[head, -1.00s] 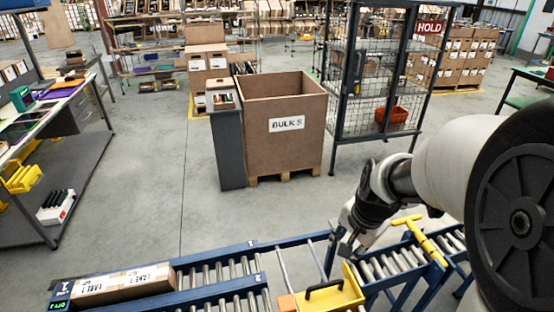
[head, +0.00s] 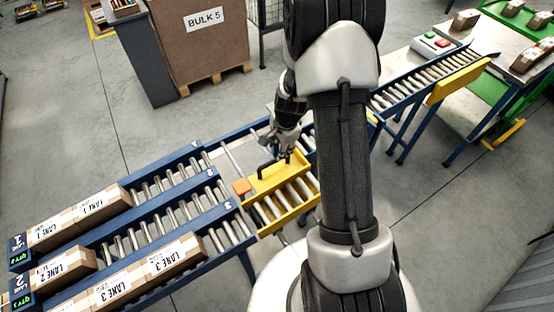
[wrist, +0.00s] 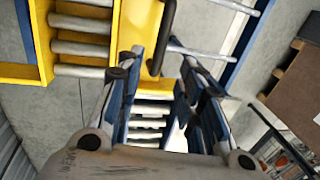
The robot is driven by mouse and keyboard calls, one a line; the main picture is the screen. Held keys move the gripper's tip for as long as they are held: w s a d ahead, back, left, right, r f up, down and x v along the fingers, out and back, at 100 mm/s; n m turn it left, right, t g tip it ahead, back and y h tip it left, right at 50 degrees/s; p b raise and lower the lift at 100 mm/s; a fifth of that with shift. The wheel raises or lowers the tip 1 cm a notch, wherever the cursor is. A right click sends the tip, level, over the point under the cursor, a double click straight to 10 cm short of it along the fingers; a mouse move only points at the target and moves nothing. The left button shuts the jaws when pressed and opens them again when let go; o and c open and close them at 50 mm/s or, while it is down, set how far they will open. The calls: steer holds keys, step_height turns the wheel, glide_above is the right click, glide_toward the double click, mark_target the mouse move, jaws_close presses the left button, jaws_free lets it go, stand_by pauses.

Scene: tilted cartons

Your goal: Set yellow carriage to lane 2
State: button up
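The yellow carriage (head: 289,211) is a short roller frame with a black handle (head: 268,168) on its far side plate. Its left end appears to face the end of lane 3 (head: 231,232), nearest the camera; lane 2 (head: 185,213) is one lane farther back. My gripper (head: 280,156) is just above and right of the handle. In the wrist view my gripper (wrist: 163,58) has its fingers spread, with the handle (wrist: 157,62) near and between the tips. I cannot tell whether they touch. The carriage (wrist: 135,28) also shows there.
Cartons marked lane 1 (head: 85,212), lane 2 (head: 62,268) and lane 3 (head: 150,268) lie on the lanes. A roller conveyor (head: 425,80) runs off right. A bulk bin (head: 200,45) stands behind on open floor.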

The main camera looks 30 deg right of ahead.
steer(key=f+b, duration=0.1)
steer(key=f, duration=0.1)
steer(key=w+f, duration=0.1)
steer(key=f, duration=0.2)
steer(key=f+b, duration=0.1)
steer(key=f, duration=0.2)
steer(key=shift+w+f+b, duration=0.1)
steer(key=shift+w+b, duration=0.2)
steer(key=shift+w, duration=0.05)
jaws_close()
